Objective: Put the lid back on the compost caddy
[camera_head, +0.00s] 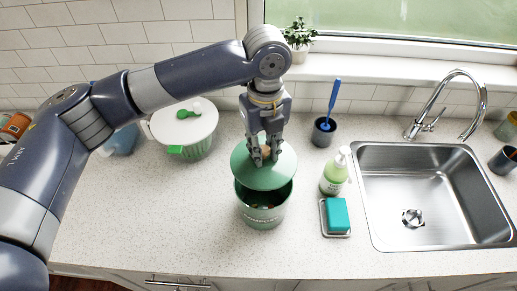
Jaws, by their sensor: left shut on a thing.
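The green compost caddy (264,213) stands upright on the counter, with its dark inside and some scraps showing at the front of its opening. My left gripper (264,158) points down above it, shut on the green lid (247,175) near its middle. The lid is over the back part of the caddy's opening and looks tilted. The front of the opening is uncovered. I cannot tell whether the lid touches the rim. My right gripper is not in view.
A soap bottle (335,172) and a teal sponge (337,215) on a tray are right of the caddy, before the sink (425,195). A brush holder (325,131) stands behind. A white-lidded salad spinner (184,128) is to the left. The front left counter is clear.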

